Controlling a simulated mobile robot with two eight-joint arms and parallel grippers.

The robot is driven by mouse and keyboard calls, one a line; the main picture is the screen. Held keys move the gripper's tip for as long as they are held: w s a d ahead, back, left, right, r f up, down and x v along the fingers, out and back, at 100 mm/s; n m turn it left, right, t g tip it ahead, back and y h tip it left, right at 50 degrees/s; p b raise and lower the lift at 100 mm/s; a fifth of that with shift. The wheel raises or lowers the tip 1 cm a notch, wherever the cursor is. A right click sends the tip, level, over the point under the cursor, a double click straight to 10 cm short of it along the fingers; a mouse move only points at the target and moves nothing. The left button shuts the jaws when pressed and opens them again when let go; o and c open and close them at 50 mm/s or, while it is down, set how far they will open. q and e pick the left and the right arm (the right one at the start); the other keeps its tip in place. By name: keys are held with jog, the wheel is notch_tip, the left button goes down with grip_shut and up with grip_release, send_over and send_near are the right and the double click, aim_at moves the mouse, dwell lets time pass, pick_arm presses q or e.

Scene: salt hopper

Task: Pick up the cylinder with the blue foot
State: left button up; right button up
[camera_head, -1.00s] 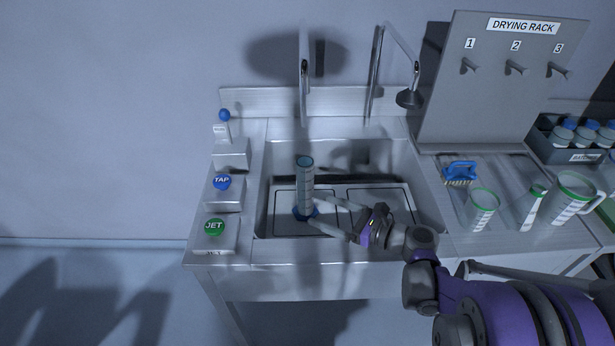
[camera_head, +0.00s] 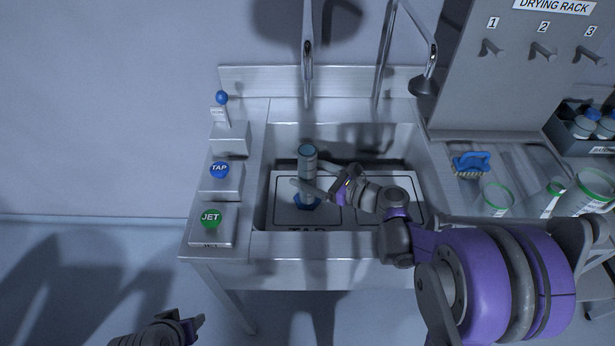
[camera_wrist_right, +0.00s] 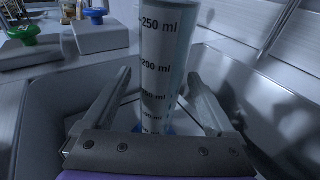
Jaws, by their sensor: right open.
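The clear graduated cylinder (camera_head: 307,155) with the blue foot (camera_head: 305,202) stands upright in the sink. My right gripper (camera_head: 306,174) is open, with one finger on each side of the cylinder's upper body. In the right wrist view the cylinder (camera_wrist_right: 160,65) rises between the two spread fingers (camera_wrist_right: 163,95), with marks such as 250 ml facing me. I see gaps beside it there. Part of the blue foot (camera_wrist_right: 167,129) shows low behind it. My left gripper (camera_head: 198,321) shows at the bottom left, away from the sink; its jaw opening is unclear.
Two spouts (camera_head: 308,60) hang above the sink (camera_head: 345,245). The blue TAP button (camera_head: 219,170) and green JET button (camera_head: 210,217) are on the left. A blue brush (camera_head: 471,163) and green-rimmed vessels (camera_head: 497,197) are on the right, below the drying rack (camera_head: 490,90).

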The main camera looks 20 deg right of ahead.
jog(key=x, duration=0.3)
jog(key=shift+w+a, duration=0.25)
jog(key=shift+w, duration=0.05)
jog(key=shift+r, duration=0.1)
grip_shut()
